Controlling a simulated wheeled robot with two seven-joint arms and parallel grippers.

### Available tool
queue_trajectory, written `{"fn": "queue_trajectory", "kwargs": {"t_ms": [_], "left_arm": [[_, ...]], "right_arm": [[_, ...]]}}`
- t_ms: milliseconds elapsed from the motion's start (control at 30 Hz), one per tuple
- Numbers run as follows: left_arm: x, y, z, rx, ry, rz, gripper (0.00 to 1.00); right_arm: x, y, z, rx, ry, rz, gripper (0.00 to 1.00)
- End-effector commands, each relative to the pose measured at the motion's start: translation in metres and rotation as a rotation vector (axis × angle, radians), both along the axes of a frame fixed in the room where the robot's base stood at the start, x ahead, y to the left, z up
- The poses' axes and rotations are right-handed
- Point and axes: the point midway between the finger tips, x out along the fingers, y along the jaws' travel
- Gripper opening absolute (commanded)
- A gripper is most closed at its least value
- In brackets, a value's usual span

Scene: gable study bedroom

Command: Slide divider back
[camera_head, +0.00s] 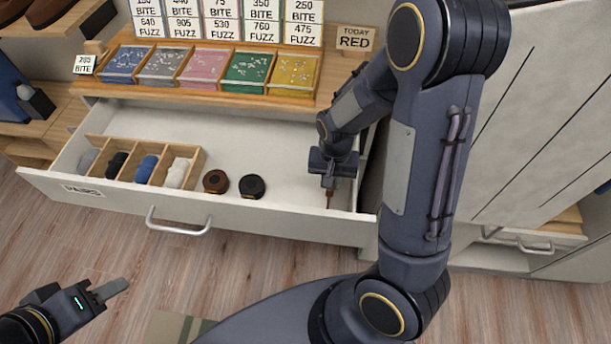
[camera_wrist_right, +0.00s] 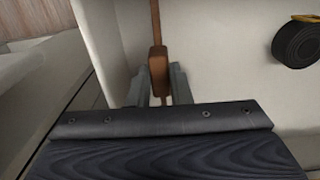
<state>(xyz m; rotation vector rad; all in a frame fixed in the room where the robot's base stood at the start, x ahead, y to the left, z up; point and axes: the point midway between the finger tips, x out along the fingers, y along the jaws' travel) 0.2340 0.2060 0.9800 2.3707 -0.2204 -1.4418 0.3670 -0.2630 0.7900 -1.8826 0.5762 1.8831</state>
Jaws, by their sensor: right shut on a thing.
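The open white drawer (camera_head: 300,215), labelled PAIRS, holds the divider (camera_head: 329,203), a thin brown wooden strip near the drawer's right end. My right gripper (camera_head: 329,188) reaches down into the drawer there. In the right wrist view, its grey fingers (camera_wrist_right: 159,82) are shut on the divider's brown tab (camera_wrist_right: 158,63), with the thin strip running away beyond it. The gripper and arm hide part of the divider in the head view. My left gripper (camera_head: 112,289) is outside the drawer at lower left, apart from everything; its finger gap cannot be made out.
A wooden sectioned tray (camera_head: 196,168) with rolled items fills the drawer's left part. A brown roll (camera_head: 215,181) and a black roll (camera_head: 252,186) lie beside it. Bare drawer floor separates them from my right gripper. Coloured bins (camera_head: 204,67) and a RED sign (camera_head: 356,40) stand above.

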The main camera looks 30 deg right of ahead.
Motion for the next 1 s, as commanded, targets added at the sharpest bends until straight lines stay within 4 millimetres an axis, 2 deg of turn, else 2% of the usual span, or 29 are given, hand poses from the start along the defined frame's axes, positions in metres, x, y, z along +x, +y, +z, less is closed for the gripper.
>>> {"fn": "queue_trajectory", "kwargs": {"t_ms": [100, 200, 600, 633, 767, 800, 1000], "left_arm": [[0.000, 0.000, 0.000, 0.000, 0.000, 0.000, 0.36], [0.000, 0.000, 0.000, 0.000, 0.000, 0.000, 0.36], [0.000, 0.000, 0.000, 0.000, 0.000, 0.000, 0.36], [0.000, 0.000, 0.000, 0.000, 0.000, 0.000, 0.36], [0.000, 0.000, 0.000, 0.000, 0.000, 0.000, 0.36], [0.000, 0.000, 0.000, 0.000, 0.000, 0.000, 0.36], [0.000, 0.000, 0.000, 0.000, 0.000, 0.000, 0.36]], "right_arm": [[-0.009, -0.014, 0.000, 0.001, 0.001, -0.005, 0.00], [-0.013, -0.019, 0.000, 0.000, 0.001, -0.002, 0.00], [-0.014, -0.022, 0.000, -0.001, 0.001, 0.000, 0.00], [-0.014, -0.022, 0.000, -0.001, 0.001, 0.000, 0.21], [-0.014, -0.021, 0.000, -0.001, 0.001, 0.000, 0.38], [-0.014, -0.021, 0.000, 0.000, 0.000, 0.000, 0.40], [-0.014, -0.021, 0.000, -0.001, 0.001, 0.000, 0.40]]}}
